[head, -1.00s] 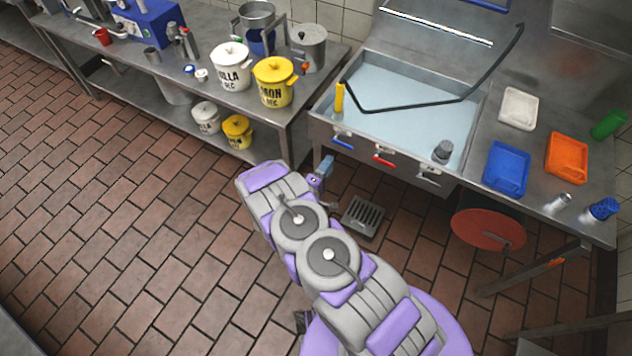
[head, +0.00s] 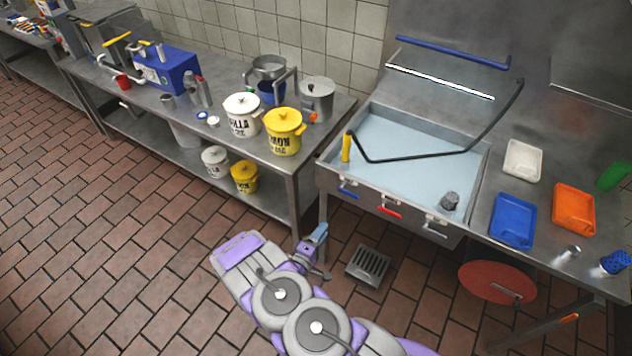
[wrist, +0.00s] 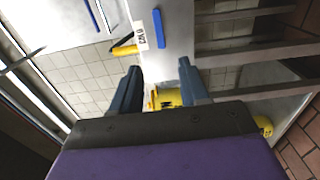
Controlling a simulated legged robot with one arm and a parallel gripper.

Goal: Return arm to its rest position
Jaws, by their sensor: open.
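My gripper (head: 318,237) is small in the head view, at the end of my purple and grey arm, above the tiled floor in front of the steel counters. In the wrist view its two dark fingers (wrist: 160,78) stand apart with nothing held between them. A yellow container (wrist: 167,97) shows beyond the fingers, apart from them. My arm is folded low over the floor near the bottom of the head view.
The left counter (head: 310,160) holds a white pot (head: 242,115), a yellow pot (head: 284,132) and a blue machine (head: 166,72). A sink (head: 415,135) stands at the right, with blue (head: 512,221) and orange (head: 573,208) trays beside it. A floor drain (head: 368,265) lies below. Floor at left is clear.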

